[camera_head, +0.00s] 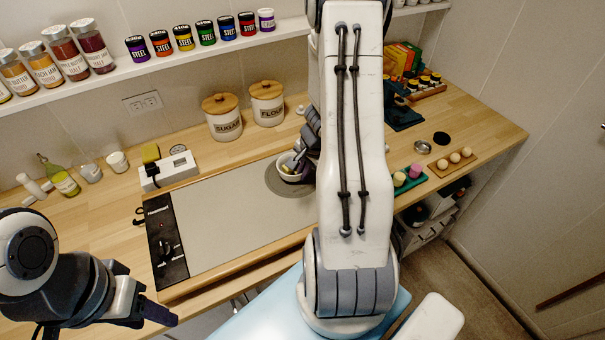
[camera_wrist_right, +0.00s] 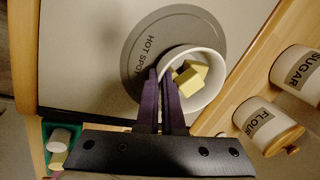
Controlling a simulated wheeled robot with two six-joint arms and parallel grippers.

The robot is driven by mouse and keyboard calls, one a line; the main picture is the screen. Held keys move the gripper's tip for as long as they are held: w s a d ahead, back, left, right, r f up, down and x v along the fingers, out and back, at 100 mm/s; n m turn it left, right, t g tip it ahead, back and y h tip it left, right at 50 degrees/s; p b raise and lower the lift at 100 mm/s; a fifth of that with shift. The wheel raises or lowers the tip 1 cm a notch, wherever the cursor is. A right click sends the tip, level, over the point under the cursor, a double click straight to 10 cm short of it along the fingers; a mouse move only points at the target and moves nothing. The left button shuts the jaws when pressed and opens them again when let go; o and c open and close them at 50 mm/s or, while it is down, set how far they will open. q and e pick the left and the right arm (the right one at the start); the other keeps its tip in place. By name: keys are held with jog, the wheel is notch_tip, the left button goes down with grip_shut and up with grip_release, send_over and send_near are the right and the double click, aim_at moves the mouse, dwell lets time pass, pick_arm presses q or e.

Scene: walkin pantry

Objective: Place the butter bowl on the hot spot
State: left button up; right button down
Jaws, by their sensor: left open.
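The butter bowl (camera_wrist_right: 208,92) is white and holds pale yellow butter pieces (camera_wrist_right: 188,77). It is over the grey round hot spot (camera_wrist_right: 142,62), towards one side of it, and looks upright. In the head view the bowl (camera_head: 290,174) is partly hidden by my right arm, over the hot spot (camera_head: 279,188). My right gripper (camera_wrist_right: 160,78) is closed on the bowl's rim, one finger on each side of the wall. I cannot tell whether the bowl touches the surface. My left gripper (camera_head: 160,314) is open and empty at the lower left, in front of the counter.
The hot spot lies on a light hotplate panel (camera_head: 225,225) with a black control panel (camera_head: 166,243). Sugar (camera_head: 223,124) and flour (camera_head: 267,108) canisters stand behind. A white socket block (camera_head: 169,170) is at the left. The panel's left part is clear.

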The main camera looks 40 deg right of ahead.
jog(key=shift+f, duration=0.15)
jog(key=c, duration=1.1)
grip_release()
jog(key=shift+o, duration=0.2)
